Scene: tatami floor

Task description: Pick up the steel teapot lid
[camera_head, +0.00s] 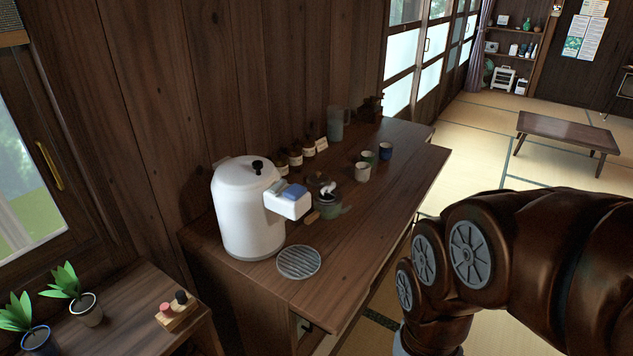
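A small dark teapot (333,209) stands on the wooden cabinet top, just right of the white hot-water pot's spout. A small shiny, light-coloured piece (327,188) shows on top of it; it looks like the steel teapot lid, but it is too small to be sure. A short light-brown piece, perhaps the handle, sticks out at the teapot's lower left. My brown arm fills the lower right, in front of the cabinet. My gripper is not in view.
The white hot-water pot (247,215) stands close left of the teapot. A ribbed round plate (299,262) lies near the cabinet's front edge. Cups (362,172), small jars (295,157) and a grey pitcher (335,125) stand farther back. The right part of the cabinet top (395,205) is clear.

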